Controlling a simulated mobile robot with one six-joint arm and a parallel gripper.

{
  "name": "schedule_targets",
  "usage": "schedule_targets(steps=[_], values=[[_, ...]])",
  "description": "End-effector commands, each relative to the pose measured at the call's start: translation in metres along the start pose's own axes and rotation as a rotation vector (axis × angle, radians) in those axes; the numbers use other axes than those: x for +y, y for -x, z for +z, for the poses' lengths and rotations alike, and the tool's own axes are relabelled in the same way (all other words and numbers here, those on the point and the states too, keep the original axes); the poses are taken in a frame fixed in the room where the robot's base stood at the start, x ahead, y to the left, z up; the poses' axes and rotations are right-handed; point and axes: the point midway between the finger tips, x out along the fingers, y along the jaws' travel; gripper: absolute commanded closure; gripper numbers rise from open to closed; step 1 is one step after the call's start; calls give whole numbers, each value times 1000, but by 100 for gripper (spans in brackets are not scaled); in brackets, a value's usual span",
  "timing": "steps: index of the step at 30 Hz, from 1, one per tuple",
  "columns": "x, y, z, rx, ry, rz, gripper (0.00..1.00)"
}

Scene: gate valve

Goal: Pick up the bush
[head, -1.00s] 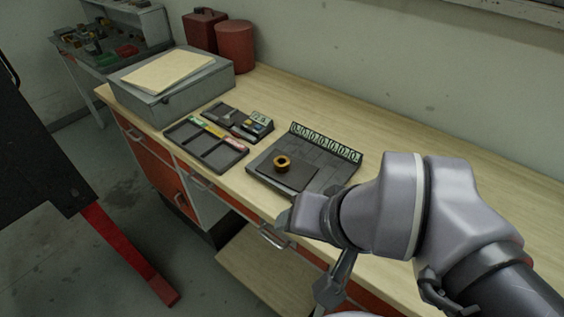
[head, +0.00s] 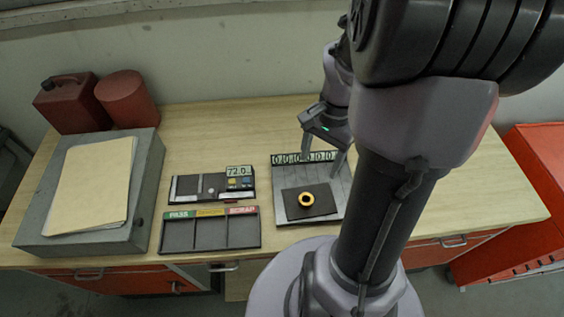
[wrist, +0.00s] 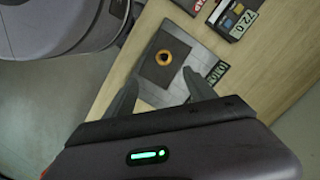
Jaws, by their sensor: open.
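The bush (head: 306,199) is a small gold-brown ring with a dark hole. It lies on a dark square pad on the grey plate (head: 340,209) at the front middle of the bench. The bush also shows in the wrist view (wrist: 164,57), beyond my fingertips. My gripper (head: 331,158) is open and empty, raised over the back of the plate by its row of number labels. In the wrist view its two fingers (wrist: 159,82) point toward the plate, apart from the bush.
A sorting tray (head: 211,233) marked PASS and SCRAP lies left of the plate, with a gauge unit (head: 212,185) reading 72.0 behind it. A grey case (head: 146,205) with folders and red cans (head: 127,98) stand further left. Bench right of the plate is clear.

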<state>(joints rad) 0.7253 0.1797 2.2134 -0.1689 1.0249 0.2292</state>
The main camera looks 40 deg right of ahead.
Motion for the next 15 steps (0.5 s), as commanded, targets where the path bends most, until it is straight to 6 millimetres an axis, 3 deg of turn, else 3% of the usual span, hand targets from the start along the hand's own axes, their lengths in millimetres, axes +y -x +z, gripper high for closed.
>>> schedule_targets(steps=[9, 15], values=[[0, -94, 0, -4, 3, 3, 36], [-1, -120, 0, -2, 4, 1, 36]])
